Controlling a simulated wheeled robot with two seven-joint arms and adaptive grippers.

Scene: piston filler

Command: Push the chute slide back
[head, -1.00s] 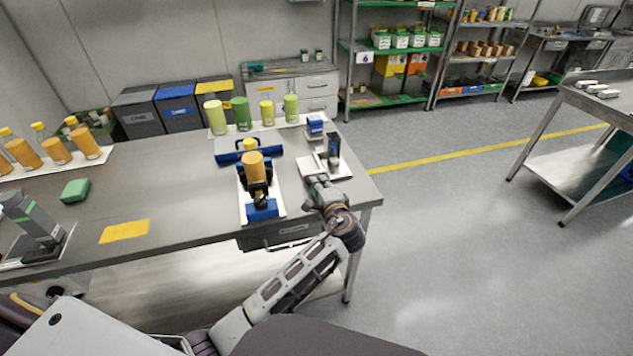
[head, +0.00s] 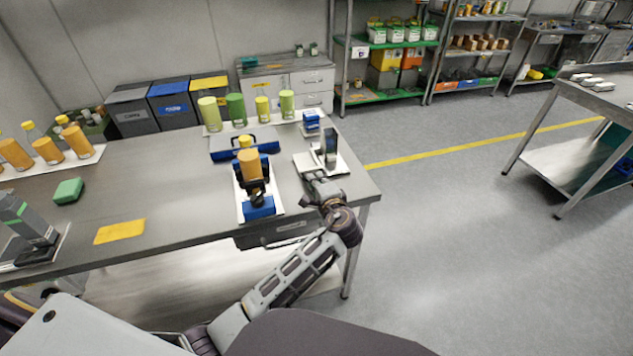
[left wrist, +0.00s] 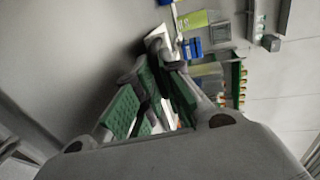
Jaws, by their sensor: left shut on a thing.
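A unit with a white base plate (head: 338,166) and a dark upright part (head: 330,147) stands near the table's right end. My left gripper (head: 318,182) is at the front edge of this unit, shut on a small part that is mostly hidden. I cannot make out the chute slide clearly. In the left wrist view the green-padded fingers (left wrist: 150,97) are close together, with a white and red piece partly visible between them. The filler with an orange cylinder (head: 250,165) and a blue front block (head: 259,207) stands left of my gripper. My right gripper is not in view.
A blue bar-shaped tray (head: 245,153) lies behind the filler. Several green and yellow containers (head: 237,109) stand at the back edge. A small blue item (head: 311,123) is behind the white-based unit. The table is clear around the yellow sheet (head: 120,231).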

